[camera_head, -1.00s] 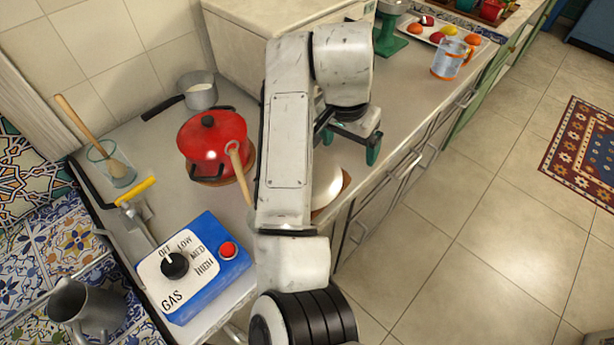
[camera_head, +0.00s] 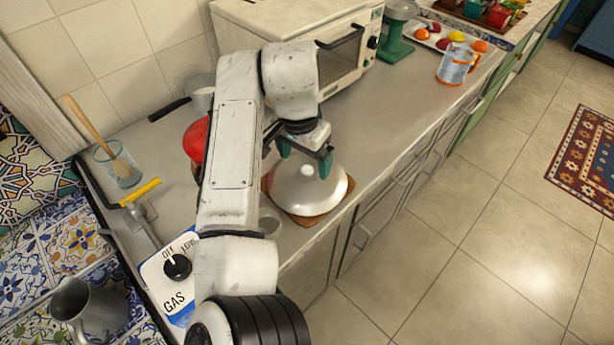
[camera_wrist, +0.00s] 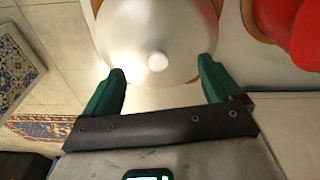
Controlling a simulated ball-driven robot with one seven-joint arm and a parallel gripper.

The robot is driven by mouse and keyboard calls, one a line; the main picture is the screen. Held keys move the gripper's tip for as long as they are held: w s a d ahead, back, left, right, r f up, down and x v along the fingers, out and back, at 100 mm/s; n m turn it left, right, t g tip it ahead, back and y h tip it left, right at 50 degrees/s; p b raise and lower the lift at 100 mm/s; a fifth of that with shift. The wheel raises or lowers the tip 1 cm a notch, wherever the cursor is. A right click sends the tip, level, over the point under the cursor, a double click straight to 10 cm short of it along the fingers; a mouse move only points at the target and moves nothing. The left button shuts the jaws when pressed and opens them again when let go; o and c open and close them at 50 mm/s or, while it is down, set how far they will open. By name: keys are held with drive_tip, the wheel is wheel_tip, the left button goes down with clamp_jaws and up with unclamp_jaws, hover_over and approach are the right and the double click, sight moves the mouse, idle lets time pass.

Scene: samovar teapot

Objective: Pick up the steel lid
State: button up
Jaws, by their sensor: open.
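The steel lid (camera_head: 309,196) is a shiny silver dome with a small pale knob on top. It lies on a brown wooden board (camera_head: 334,208) near the counter's front edge. In the wrist view the lid (camera_wrist: 157,28) fills the upper middle, with its knob just beyond the fingertips. My gripper (camera_head: 303,165) has green fingers and is open above the lid, close to the knob. The wrist view shows my gripper (camera_wrist: 161,81) with its fingers wide apart and nothing between them. I cannot tell whether a finger touches the lid.
A red pot (camera_head: 196,140) is partly hidden behind my arm. A white microwave (camera_head: 343,62) stands behind the lid. A blue-and-white gas control box (camera_head: 172,268) and a glass with a wooden spoon (camera_head: 122,172) are at left. The counter right of the lid is clear.

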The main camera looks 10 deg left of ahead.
sight(307, 170)
drive_tip(key=f, duration=0.3)
drive_tip(key=shift+w+d+f, duration=0.1)
drive_tip(key=shift+d, duration=0.1)
drive_tip(key=shift+f, duration=0.15)
drive_tip(key=c, duration=1.6)
clamp_jaws()
